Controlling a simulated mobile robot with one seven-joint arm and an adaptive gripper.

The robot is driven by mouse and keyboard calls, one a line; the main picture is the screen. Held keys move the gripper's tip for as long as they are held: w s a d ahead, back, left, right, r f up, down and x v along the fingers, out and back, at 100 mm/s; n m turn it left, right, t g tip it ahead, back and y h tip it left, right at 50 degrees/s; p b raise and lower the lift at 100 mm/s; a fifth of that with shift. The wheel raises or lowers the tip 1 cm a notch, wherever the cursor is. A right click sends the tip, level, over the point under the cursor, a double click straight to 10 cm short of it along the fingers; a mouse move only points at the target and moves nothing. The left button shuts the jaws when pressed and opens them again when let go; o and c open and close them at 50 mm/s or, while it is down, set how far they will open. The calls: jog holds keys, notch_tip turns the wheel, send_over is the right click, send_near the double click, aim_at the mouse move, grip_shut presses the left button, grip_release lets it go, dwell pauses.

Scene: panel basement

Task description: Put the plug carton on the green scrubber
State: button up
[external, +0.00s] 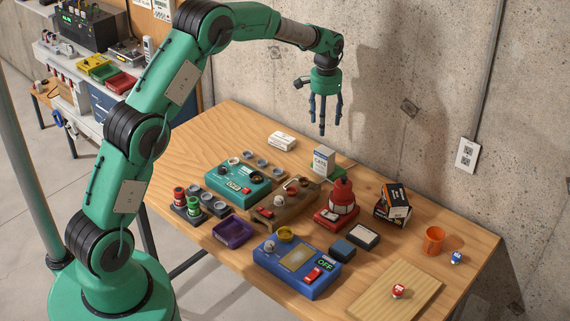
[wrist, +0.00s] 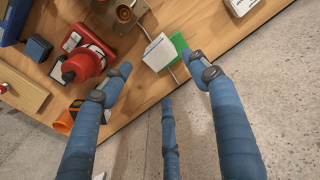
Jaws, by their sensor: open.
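A white carton marked like "CAT6" (external: 323,158), which looks like the plug carton, stands upright near the back of the table. In the wrist view the white carton (wrist: 157,51) shows beside a flat green piece (wrist: 180,43), apparently the green scrubber. My gripper (external: 323,118) is open and empty, pointing down above and behind the carton. Its blue fingers (wrist: 163,85) are spread in the wrist view.
A red beacon (external: 342,197), a black-and-orange box (external: 392,204) and an orange cup (external: 433,240) stand to the right. A concrete wall rises behind the table.

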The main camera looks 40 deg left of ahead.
jog(key=s+r+t, duration=0.3)
jog(key=s+r, duration=2.2)
jog(key=s, duration=0.2)
jog(key=s+f+t, duration=0.1)
jog(key=s+t, duration=0.1)
jog(key=s, duration=2.6)
jog(key=shift+d+f+t, duration=0.2)
jog(key=shift+f+t, duration=0.1)
jog(key=shift+f, duration=0.05)
jog(key=shift+s, duration=0.1)
notch_tip(320, 180, down, 5)
jog(key=b, duration=0.5)
jog(key=shift+o, duration=0.5)
